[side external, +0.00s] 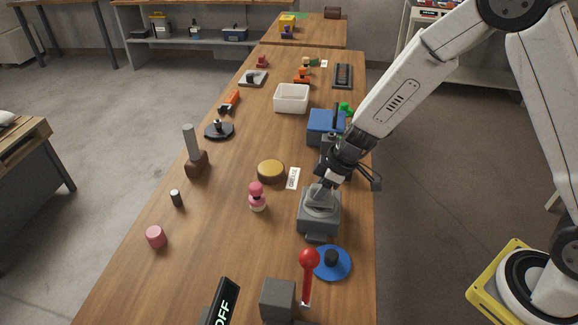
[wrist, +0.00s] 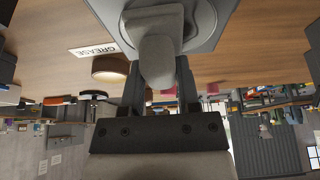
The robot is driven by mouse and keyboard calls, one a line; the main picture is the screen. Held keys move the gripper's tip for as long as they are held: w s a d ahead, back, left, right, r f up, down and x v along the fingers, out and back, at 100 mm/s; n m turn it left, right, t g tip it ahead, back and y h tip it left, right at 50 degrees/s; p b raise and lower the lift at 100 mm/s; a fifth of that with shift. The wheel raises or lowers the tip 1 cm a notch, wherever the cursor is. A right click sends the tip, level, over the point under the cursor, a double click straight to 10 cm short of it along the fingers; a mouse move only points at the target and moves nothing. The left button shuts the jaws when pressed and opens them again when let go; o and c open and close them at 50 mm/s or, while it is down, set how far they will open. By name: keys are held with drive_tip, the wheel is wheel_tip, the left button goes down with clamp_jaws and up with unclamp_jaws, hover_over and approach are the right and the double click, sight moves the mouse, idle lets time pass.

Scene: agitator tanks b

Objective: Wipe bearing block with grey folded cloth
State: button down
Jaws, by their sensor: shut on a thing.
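The grey bearing block (side external: 318,219) stands near the right edge of the wooden table in the side external view. Its grey face also shows at the top of the wrist view (wrist: 207,30). The grey folded cloth (side external: 321,195) is at the block's top. In the wrist view the cloth (wrist: 157,58) shows as a rounded light-grey piece between the fingers. My gripper (side external: 326,180) comes down from the upper right and is shut on the cloth. The cloth looks to be against the block, but exact contact is hard to tell.
A blue disc with a black knob (side external: 332,263) and a red-balled lever (side external: 309,260) stand in front of the block. A round tin (side external: 271,172), a GREASE label (side external: 292,178) and a pink figure (side external: 257,197) are left of it. A blue-topped box (side external: 325,121) stands behind.

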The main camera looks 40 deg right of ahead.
drive_tip(key=s+a, duration=0.3)
drive_tip(key=shift+s+a, duration=0.2)
drive_tip(key=shift+s, duration=0.05)
drive_tip(key=shift+w+d, duration=2.7)
drive_tip(key=shift+d, duration=0.05)
drive_tip(key=shift+s, duration=0.2)
drive_tip(key=shift+s+a, duration=2.45)
drive_tip(key=shift+a, duration=0.1)
drive_tip(key=shift+w+d, duration=2.5)
drive_tip(key=shift+d, duration=0.05)
drive_tip(key=shift+w+d+r, duration=0.1)
drive_tip(key=shift+w+r, duration=0.05)
wheel_tip(320, 180, up, 8)
